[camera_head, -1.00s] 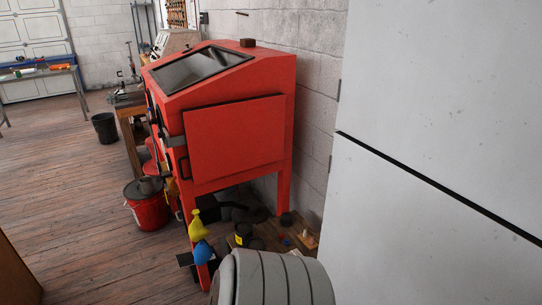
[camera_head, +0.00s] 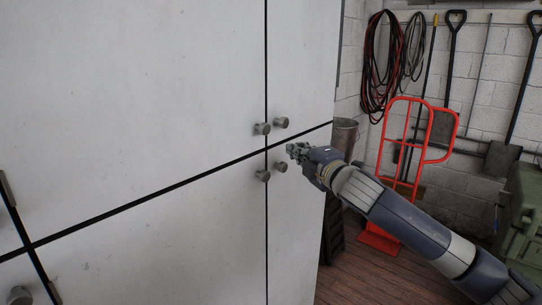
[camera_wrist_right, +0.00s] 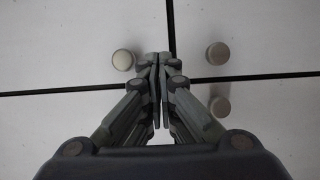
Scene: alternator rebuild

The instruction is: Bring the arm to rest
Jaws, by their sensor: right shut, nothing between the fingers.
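My right arm (camera_head: 400,215) reaches in from the lower right of the head view. My right gripper (camera_head: 292,150) is shut and empty in front of a white cabinet (camera_head: 150,90), close to its round knobs. In the right wrist view the gripper's fingers (camera_wrist_right: 157,62) are together, with one knob (camera_wrist_right: 123,60) to their left and two knobs to their right, an upper one (camera_wrist_right: 217,53) and a lower one (camera_wrist_right: 220,106). I cannot tell whether the fingers touch the cabinet. My left gripper is not in view.
Cabinet doors fill the left and middle, and all look closed. To the right, a red hand truck (camera_head: 408,130) stands by the block wall below hung cables (camera_head: 380,65) and long-handled tools. A green case (camera_head: 522,215) is at the right edge. Some wooden floor (camera_head: 350,285) shows.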

